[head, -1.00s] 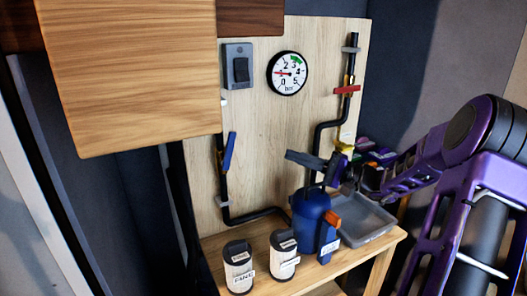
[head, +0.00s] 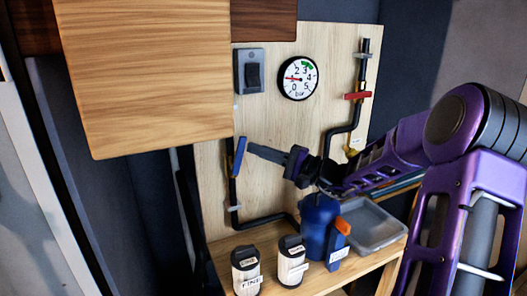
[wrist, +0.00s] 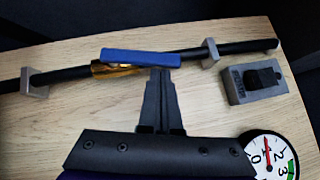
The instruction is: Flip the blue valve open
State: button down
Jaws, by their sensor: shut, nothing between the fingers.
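The blue valve handle (head: 239,158) is on the black pipe at the left of the wooden board. In the head view it stands nearly upright, roughly along the pipe and slightly tilted. In the wrist view the blue handle (wrist: 140,58) lies at a small angle to the pipe, above a brass valve body (wrist: 118,70). My gripper (head: 250,149) is shut and empty, its fingertips right beside the handle. In the wrist view the fingertips (wrist: 160,72) meet the handle's near edge; whether they touch it I cannot tell.
A red valve handle (head: 357,96) is on the right pipe. A gauge (head: 298,78) and a switch box (head: 250,71) are on the board. A wooden cabinet (head: 145,75) overhangs at upper left. Below are a blue bottle (head: 318,222), labelled canisters (head: 246,268) and a grey tray (head: 368,226).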

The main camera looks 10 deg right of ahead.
jog(key=shift+s+a+r+n+g+h+b, duration=0.2)
jog(key=shift+a+r+n+g+h+b, duration=0.45)
jog(key=shift+n, duration=0.75)
jog(key=shift+a+h, duration=0.25)
jog(key=shift+d, duration=0.1)
